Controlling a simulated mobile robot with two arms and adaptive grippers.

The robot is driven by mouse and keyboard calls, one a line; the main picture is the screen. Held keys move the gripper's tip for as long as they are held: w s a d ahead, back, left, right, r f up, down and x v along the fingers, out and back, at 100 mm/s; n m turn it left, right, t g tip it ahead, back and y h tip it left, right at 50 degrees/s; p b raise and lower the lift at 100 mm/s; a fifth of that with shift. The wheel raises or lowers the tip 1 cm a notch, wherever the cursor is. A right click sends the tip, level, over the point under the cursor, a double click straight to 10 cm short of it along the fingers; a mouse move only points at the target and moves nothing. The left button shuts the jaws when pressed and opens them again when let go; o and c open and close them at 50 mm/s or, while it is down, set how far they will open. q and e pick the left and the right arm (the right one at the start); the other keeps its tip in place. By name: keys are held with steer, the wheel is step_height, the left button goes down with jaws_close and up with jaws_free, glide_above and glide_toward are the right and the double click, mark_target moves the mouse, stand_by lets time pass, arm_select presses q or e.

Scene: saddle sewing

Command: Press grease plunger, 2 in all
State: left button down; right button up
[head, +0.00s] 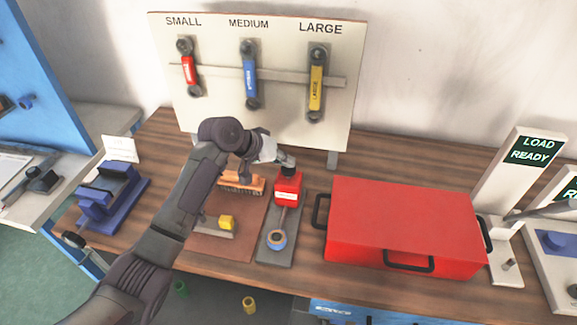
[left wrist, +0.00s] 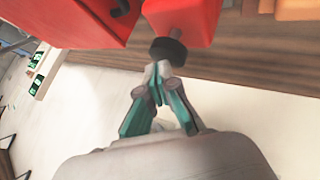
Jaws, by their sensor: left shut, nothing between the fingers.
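The red grease dispenser (head: 287,190) stands on a grey base plate, with a white label on its front. Its dark round plunger knob (head: 287,166) is on top. In the left wrist view the black knob (left wrist: 168,50) sticks out from the red body (left wrist: 185,20). My left gripper (head: 276,158) is shut and empty, beside the knob. In the left wrist view its fingertips (left wrist: 160,68) are together right at the knob's edge; I cannot tell whether they touch it. My right gripper is not in view.
A large red toolbox (head: 405,227) with black handles stands close on the right. A wrench board (head: 210,100) rises behind. A blue fixture (head: 112,195) stands far left.

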mark_target(286, 168)
arm_select(q)
steer(key=shift+f, duration=0.75)
stand_by(0.3)
steer(key=shift+r, duration=0.1)
steer(key=shift+r+p, duration=1.6)
steer(key=shift+p, duration=0.1)
step_height(286, 168, up, 5)
steer(key=p, duration=0.5)
stand_by(0.3)
